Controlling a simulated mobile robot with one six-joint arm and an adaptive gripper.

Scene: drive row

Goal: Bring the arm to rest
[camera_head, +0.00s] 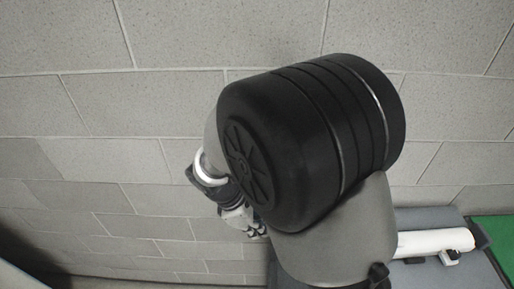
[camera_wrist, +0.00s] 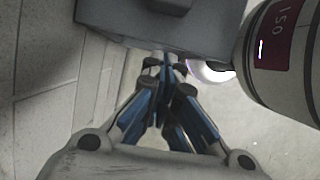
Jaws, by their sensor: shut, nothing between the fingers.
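My gripper (camera_wrist: 163,62) shows in the wrist view with its blue-sided fingers drawn together at the tips. It is shut and nothing shows between the fingers. A dark grey part lies just beyond the fingertips in that view; I cannot tell whether they touch it. In the head view my arm's large black joint fills the middle, and it hides much of the arm's end. A small part of the wrist shows below and left of that joint, in front of the wall.
A grey block wall (camera_head: 90,107) fills most of the head view and also shows at the left of the wrist view (camera_wrist: 35,80). A green surface (camera_head: 497,238) is at the right edge. Pale floor (camera_wrist: 275,135) shows at the lower right of the wrist view.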

